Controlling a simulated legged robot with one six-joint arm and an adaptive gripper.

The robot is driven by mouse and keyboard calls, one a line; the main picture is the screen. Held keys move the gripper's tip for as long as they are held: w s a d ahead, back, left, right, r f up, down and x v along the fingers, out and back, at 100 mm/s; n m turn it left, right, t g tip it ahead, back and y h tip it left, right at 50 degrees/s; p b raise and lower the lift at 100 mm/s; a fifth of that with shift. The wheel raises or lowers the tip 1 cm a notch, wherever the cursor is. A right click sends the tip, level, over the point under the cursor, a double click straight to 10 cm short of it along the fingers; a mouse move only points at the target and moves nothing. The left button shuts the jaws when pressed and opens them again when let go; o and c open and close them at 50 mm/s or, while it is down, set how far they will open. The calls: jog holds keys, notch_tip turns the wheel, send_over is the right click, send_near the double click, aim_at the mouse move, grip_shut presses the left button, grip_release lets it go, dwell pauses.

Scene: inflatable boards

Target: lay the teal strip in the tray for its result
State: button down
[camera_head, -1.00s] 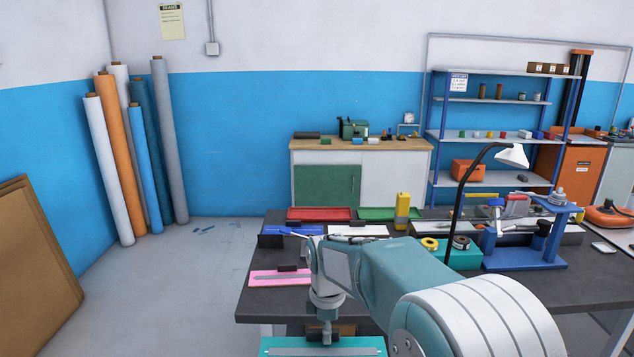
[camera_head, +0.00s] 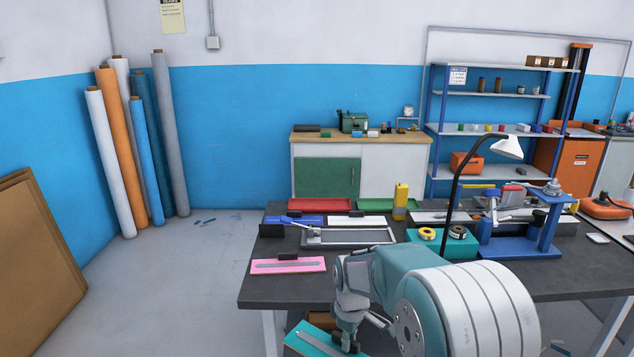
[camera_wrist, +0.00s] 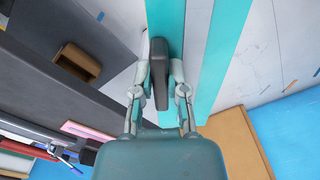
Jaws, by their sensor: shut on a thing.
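The teal strip (camera_head: 306,342) has a grey band along its middle and a black grip block (camera_wrist: 159,75). My gripper (camera_wrist: 159,84) is shut on that block, one finger on each side. In the head view, my gripper (camera_head: 349,338) holds the strip in front of the bench, below its top. The strip is slanted there and partly cut off by the picture's lower edge. A red tray (camera_head: 320,205) and a green tray (camera_head: 390,205) stand at the bench's back edge, well beyond my gripper. Both look empty from here.
The dark bench (camera_head: 268,291) carries a pink strip (camera_head: 262,266), a blue strip (camera_head: 284,221), a white strip (camera_head: 358,221) and a grey-framed plate (camera_head: 350,237). Open floor lies left.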

jog(key=d+f+m, duration=0.8)
jog(key=f+m, duration=0.2)
jog(key=m, duration=0.1)
jog(key=shift+s+d+f, duration=0.2)
jog(key=shift+f, duration=0.1)
jog(key=shift+d, duration=0.15)
